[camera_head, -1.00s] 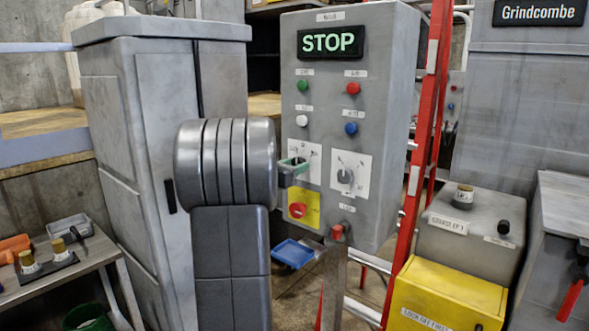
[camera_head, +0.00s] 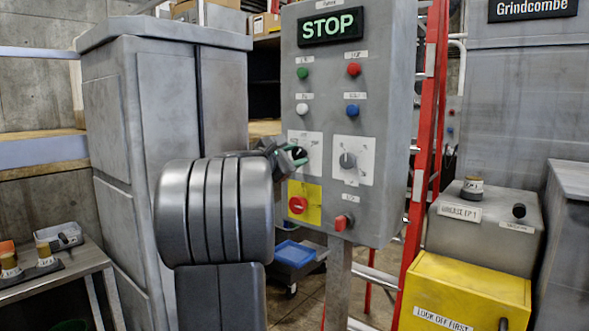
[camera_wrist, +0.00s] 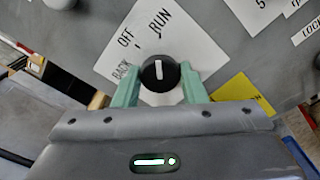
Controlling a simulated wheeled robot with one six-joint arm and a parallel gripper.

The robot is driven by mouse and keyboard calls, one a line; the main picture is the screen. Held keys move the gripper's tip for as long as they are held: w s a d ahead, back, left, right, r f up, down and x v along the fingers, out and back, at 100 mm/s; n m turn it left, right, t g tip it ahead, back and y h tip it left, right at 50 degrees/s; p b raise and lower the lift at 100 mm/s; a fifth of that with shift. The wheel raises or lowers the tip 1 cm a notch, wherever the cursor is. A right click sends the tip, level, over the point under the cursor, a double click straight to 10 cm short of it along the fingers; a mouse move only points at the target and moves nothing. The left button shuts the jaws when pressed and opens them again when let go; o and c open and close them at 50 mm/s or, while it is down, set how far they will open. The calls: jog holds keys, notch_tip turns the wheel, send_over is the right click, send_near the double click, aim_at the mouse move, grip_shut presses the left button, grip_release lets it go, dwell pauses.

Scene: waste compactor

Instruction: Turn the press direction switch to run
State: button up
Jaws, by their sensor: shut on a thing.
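The press direction switch is a round black knob (camera_wrist: 160,74) with a white pointer line on a white plate (camera_wrist: 190,38). The plate reads BACK, OFF and RUN. In the wrist view the pointer stands nearly upright, roughly toward the word RUN; I cannot tell whether it sits exactly on that mark. My gripper (camera_wrist: 162,84) has one green finger on each side of the knob and is shut on it. In the head view my gripper (camera_head: 298,156) is at the left white plate (camera_head: 312,141) of the grey panel and covers part of the knob.
The panel's lit sign (camera_head: 331,26) reads STOP. A second rotary switch (camera_head: 347,160) is just right of my gripper, and a red knob (camera_head: 297,205) on yellow is below. A grey cabinet (camera_head: 130,130) stands left of my arm. A red ladder (camera_head: 425,120) is behind the panel.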

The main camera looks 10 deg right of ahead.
jog(key=shift+m+b, duration=0.55)
jog(key=shift+m, duration=0.05)
jog(key=o, duration=1)
jog(key=v, duration=1.4)
jog(key=shift+d+b, duration=0.1)
jog(key=shift+b, duration=0.3)
jog(key=shift+w+d, duration=0.1)
jog(key=x, duration=1.3)
jog(key=shift+w+d+p, duration=0.25)
jog(key=shift+d+p, duration=0.05)
jog(key=shift+p, duration=0.1)
jog(key=shift+a, duration=0.1)
